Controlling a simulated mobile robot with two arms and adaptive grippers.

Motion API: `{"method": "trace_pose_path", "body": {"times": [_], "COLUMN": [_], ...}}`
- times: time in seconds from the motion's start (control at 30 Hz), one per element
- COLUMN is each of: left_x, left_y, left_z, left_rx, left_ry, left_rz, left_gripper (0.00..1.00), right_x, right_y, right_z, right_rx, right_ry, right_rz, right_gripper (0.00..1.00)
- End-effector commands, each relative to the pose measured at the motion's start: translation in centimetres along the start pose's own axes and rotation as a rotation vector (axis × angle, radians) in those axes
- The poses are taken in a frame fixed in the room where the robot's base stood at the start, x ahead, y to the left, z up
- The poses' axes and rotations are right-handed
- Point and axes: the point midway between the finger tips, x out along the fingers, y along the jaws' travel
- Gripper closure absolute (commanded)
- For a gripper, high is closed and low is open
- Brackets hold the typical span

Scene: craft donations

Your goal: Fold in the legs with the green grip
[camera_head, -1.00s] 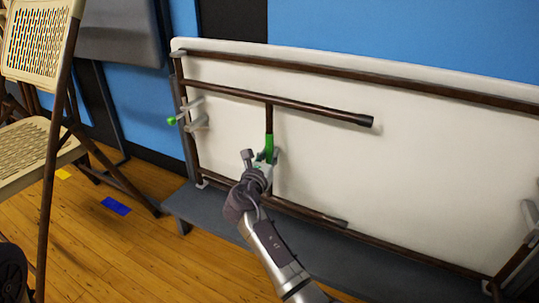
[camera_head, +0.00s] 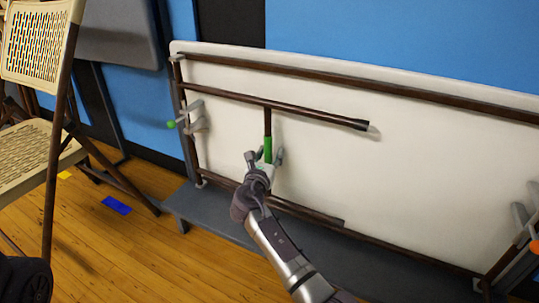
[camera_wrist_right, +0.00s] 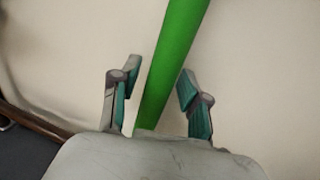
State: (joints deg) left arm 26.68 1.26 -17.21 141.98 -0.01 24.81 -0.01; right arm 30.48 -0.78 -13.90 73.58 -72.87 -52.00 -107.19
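A white folding table lies on its long edge with its underside (camera_head: 430,170) facing me. One leg frame runs along it from the left end, with an upper leg (camera_head: 300,106), a lower leg (camera_head: 310,213) and a crossbar between them. The legs look close to the underside; I cannot tell whether they lie flat. The green grip (camera_head: 268,148) is on the crossbar. My right gripper (camera_head: 265,158) is at the grip's lower part. In the right wrist view, its open fingers (camera_wrist_right: 158,82) straddle the green grip (camera_wrist_right: 175,60), with gaps showing. My left gripper is out of view.
The table stands on a low grey platform (camera_head: 190,206). A green-tipped bracket (camera_head: 171,124) is at its left end and an orange tip (camera_head: 534,247) at its right end. A beige folding chair (camera_head: 35,160) stands at left. Wooden floor (camera_head: 150,255) is free in front.

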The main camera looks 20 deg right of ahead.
Motion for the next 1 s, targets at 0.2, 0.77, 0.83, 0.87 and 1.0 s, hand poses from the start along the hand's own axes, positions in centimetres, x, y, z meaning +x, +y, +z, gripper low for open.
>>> {"method": "trace_pose_path", "body": {"times": [0.2,0.77,0.83,0.87,1.0], "left_x": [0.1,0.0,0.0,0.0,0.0], "left_y": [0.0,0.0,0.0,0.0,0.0], "left_z": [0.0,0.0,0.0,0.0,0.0], "left_rx": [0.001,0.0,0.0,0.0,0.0], "left_ry": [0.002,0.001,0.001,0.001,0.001], "left_rz": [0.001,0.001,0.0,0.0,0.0], "left_gripper": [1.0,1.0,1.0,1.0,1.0], "right_x": [-0.3,-10.3,-11.1,-11.4,-12.0], "right_y": [0.0,0.1,0.1,0.0,0.0], "right_z": [-0.1,-0.1,-0.1,-0.1,0.0], "right_rx": [0.0,0.0,0.0,0.0,0.0], "right_ry": [0.002,0.003,0.001,0.001,0.0], "right_rz": [0.0,0.001,0.001,0.001,-0.001], "right_gripper": [0.55,0.55,0.55,0.55,0.55]}}
